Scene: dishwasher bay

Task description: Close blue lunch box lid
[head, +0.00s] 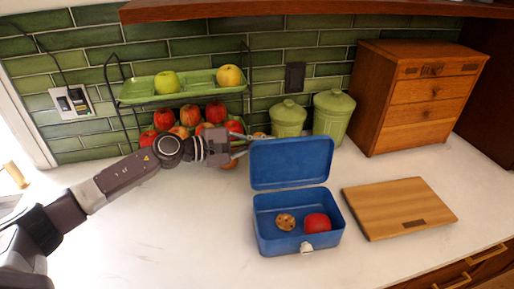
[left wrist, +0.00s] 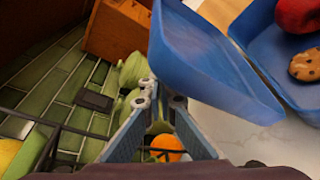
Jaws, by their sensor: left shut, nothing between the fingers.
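The blue lunch box (head: 265,232) stands open on the white counter. Its lid (head: 290,162) is raised, standing roughly upright at the back edge. A cookie (head: 285,221) and a red apple (head: 317,223) lie inside. My left gripper (head: 250,138) is shut and empty, its tips by the lid's upper left corner; I cannot tell whether they touch it. In the left wrist view, the gripper (left wrist: 163,95) is beside the blue lid (left wrist: 210,65), with the cookie (left wrist: 306,65) and apple (left wrist: 298,14) beyond it. My right gripper is not in view.
A two-tier rack with a green tray (head: 185,86) and several apples stands behind my left arm. Two green canisters (head: 333,114) and a wooden drawer box (head: 415,95) stand at the back. A wooden board (head: 395,205) lies right of the lunch box.

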